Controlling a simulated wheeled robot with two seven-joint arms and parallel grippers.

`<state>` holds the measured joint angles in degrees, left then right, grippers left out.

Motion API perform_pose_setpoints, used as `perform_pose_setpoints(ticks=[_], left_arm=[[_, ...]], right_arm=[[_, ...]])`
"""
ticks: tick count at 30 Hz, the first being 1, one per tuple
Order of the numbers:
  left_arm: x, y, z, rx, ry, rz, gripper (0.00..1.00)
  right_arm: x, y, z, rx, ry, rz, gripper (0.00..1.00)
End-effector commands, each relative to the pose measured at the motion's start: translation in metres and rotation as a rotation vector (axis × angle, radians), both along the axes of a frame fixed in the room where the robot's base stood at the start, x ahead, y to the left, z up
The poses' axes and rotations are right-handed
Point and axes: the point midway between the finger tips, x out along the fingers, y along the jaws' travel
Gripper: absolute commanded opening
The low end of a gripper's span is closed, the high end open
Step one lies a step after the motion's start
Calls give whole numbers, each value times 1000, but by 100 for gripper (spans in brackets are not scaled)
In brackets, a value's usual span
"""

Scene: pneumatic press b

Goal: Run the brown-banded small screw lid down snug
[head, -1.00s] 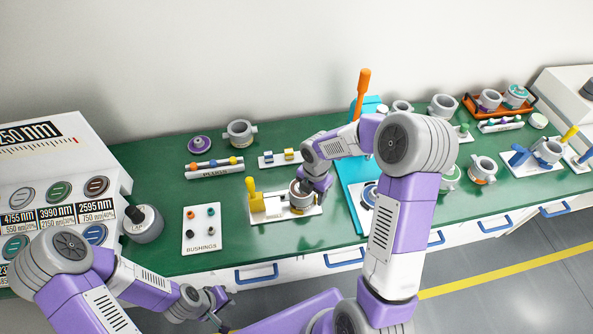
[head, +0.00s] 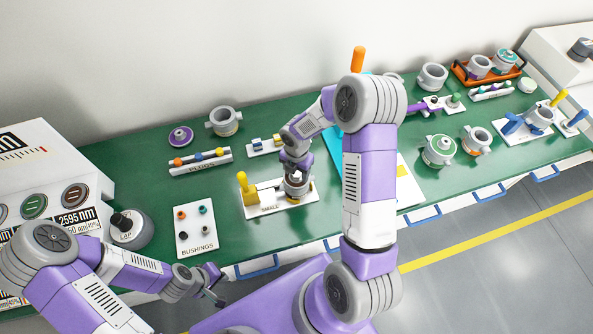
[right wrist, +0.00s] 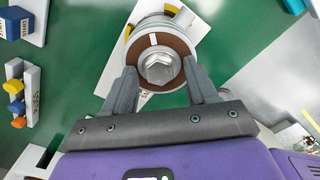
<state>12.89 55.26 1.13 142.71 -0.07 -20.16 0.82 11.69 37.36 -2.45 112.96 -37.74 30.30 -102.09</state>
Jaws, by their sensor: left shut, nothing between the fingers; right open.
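The brown-banded small lid (right wrist: 178,45) has a metal hex head in its middle. It sits on a grey pot (head: 297,192) in the white fixture marked SMALL (head: 270,208), which has a yellow-handled clamp (head: 246,188) on its left. My right gripper (right wrist: 161,72) is open, with a finger on each side of the hex head, over the lid's near part. Whether the fingers touch it I cannot tell. In the head view the right gripper hides part of the lid. My left gripper (head: 217,294) is shut and empty, off the bench's front edge.
The bushings board (head: 195,228) and the plugs rack (head: 200,161) stand left of the fixture. A purple-topped part (head: 181,137) and a grey pot (head: 224,121) are behind. More pots (head: 438,150) stand to the right. Green bench is clear between the bushings board and fixture.

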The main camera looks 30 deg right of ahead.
Motion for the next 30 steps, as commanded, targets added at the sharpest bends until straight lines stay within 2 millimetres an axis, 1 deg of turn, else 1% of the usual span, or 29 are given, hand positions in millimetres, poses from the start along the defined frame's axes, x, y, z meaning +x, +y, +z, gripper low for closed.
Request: perform_pose_setpoints(ticks=[6, 17, 24, 30], left_arm=[[0, 0, 0, 0, 0, 0, 0], [0, 0, 0, 0, 0, 0, 0], [0, 0, -1, 0, 0, 0, 0], [0, 0, -6, 0, 0, 0, 0]], right_arm=[[0, 0, 0, 0, 0, 0, 57], [0, 0, 0, 0, 0, -1, 2], [0, 0, 0, 0, 0, -19, 1], [0, 0, -1, 0, 0, -102, 1]])
